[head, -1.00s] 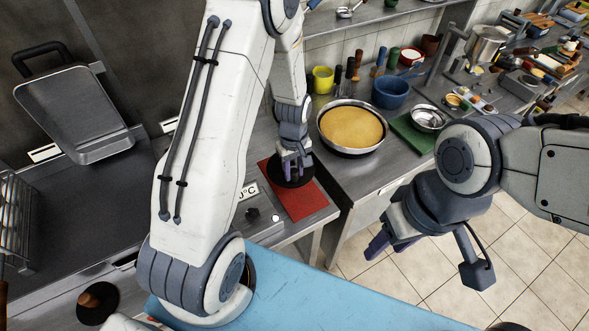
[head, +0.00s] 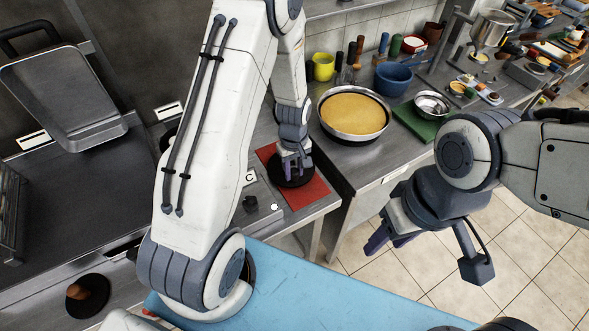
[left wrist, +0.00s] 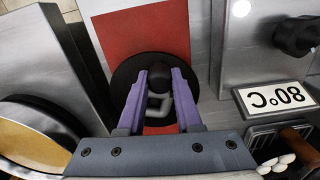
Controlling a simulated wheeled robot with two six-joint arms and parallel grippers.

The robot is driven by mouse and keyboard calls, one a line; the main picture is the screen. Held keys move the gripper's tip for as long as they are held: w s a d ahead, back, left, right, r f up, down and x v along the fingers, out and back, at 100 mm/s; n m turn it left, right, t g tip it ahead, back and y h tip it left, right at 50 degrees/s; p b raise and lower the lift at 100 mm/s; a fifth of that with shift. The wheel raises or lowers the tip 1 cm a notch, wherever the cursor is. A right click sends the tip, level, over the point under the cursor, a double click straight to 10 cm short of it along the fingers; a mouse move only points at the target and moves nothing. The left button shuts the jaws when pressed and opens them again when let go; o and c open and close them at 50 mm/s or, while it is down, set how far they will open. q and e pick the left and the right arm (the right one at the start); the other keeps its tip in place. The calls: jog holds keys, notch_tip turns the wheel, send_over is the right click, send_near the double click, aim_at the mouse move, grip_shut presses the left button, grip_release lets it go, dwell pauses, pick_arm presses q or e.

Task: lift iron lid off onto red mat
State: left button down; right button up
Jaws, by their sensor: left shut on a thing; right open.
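The black iron lid (head: 292,178) is at the red mat (head: 313,193), covering part of it in the head view. My left gripper (head: 292,163) reaches down over the lid and is shut on its handle. The left wrist view shows the dark round lid (left wrist: 122,85) under the purple fingers of my left gripper (left wrist: 160,75), with the red mat (left wrist: 140,30) beyond and beneath it. I cannot tell whether the lid touches the mat. My right gripper (head: 385,240) is open and empty, over the tiled floor at the right.
A pan with a yellow filling (head: 353,113) stands on the counter right of the mat, near a blue bowl (head: 393,79) and a green board (head: 412,122). An 80°C sign (left wrist: 272,98) stands beside the mat. A blue surface (head: 300,295) lies in front.

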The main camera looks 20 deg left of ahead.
pick_arm(q)
jog(key=shift+f+b, duration=0.35)
jog(key=shift+f, duration=0.15)
dwell(0.4)
jog(key=c, duration=0.5)
grip_release()
notch_tip(320, 180, up, 11)
jog(key=shift+f+b, duration=0.2)
jog(key=shift+b, duration=0.45)
